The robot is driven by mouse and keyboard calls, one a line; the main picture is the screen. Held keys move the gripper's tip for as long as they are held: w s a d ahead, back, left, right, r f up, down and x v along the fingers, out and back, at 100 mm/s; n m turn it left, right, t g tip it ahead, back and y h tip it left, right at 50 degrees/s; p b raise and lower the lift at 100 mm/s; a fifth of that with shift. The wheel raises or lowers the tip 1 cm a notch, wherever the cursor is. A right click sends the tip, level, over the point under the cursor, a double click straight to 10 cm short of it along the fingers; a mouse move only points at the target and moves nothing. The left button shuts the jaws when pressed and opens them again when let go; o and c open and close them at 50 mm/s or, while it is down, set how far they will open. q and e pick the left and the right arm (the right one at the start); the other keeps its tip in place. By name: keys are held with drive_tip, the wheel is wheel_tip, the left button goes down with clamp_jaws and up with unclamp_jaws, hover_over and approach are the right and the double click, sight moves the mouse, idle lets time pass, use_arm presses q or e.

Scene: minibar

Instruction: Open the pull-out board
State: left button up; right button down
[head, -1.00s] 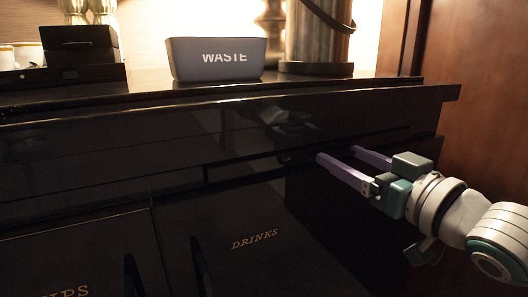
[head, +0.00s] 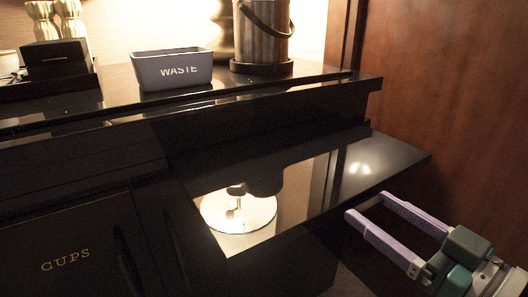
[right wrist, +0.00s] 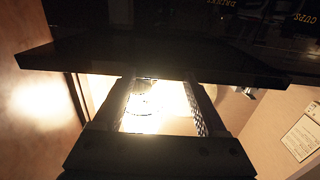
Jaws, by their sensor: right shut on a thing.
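The pull-out board (head: 310,190) is a glossy black slab. It stands well out from the cabinet front in the head view, with lamp light mirrored on its top. Its dark edge crosses the right wrist view (right wrist: 150,52). My right gripper (head: 367,205) is at the board's front edge, towards the right end, with its two lilac fingers spaced apart. In the right wrist view, the fingers (right wrist: 165,100) reach up to the board. My left gripper is not in view.
The black cabinet top (head: 300,88) carries a grey WASTE bin (head: 172,70), a dark ice bucket (head: 262,35) and a black box (head: 55,58). A CUPS door (head: 65,240) is below left. A brown wood panel (head: 450,90) stands close on the right.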

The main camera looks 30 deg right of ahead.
drive_tip(key=shift+s, duration=0.6)
unclamp_jaws()
drive_tip(key=shift+s, duration=0.1)
drive_tip(key=s, duration=0.9)
drive_tip(key=shift+s+d+p, duration=0.4)
drive_tip(key=shift+d+p, duration=0.05)
